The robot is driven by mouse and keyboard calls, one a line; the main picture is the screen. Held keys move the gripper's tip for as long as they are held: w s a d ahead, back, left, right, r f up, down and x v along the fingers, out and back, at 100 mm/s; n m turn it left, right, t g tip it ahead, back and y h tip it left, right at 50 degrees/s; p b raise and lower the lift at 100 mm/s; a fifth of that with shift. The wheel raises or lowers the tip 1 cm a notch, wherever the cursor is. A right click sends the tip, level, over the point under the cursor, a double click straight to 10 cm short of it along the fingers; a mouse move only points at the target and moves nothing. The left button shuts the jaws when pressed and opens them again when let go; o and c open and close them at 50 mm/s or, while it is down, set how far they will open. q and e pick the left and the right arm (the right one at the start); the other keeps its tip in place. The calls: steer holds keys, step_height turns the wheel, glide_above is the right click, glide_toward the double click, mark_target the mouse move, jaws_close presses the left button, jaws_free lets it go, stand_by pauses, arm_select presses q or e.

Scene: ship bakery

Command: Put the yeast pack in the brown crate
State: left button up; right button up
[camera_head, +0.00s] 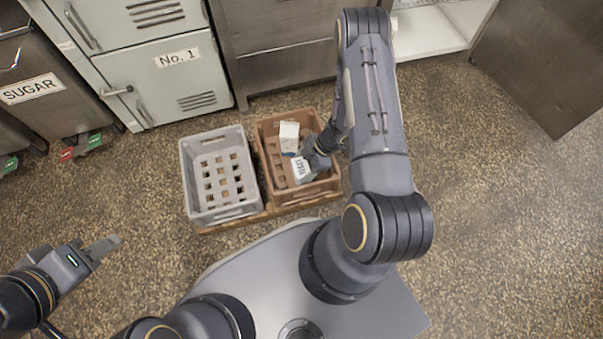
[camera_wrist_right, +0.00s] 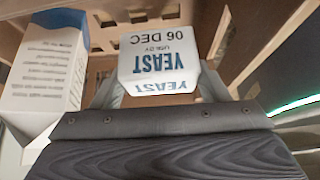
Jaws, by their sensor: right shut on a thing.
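The yeast pack (camera_head: 303,171) is a small white pack with blue YEAST lettering. My right gripper (camera_head: 311,161) is shut on it, and the wrist view shows the pack (camera_wrist_right: 160,50) between the fingers. The brown crate (camera_head: 317,192) stands on the floor in the middle of the head view. The pack appears within the crate's outline; whether it touches the crate floor I cannot tell. My left gripper (camera_head: 105,244) is at the lower left, away from the crates, with its fingers seen edge-on.
A white carton (camera_head: 289,137) stands in the brown crate, left of the pack in the wrist view (camera_wrist_right: 40,75). An empty grey crate (camera_head: 240,211) stands left of the brown one. Metal cabinets (camera_head: 150,75) line the back. The floor at right is clear.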

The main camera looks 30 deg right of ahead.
mark_target(303, 173)
steer(key=shift+f+b, duration=1.15)
steer(key=shift+f, duration=1.5)
steer(key=shift+f, duration=0.2)
steer(key=o, duration=0.8)
steer(key=shift+r, duration=0.1)
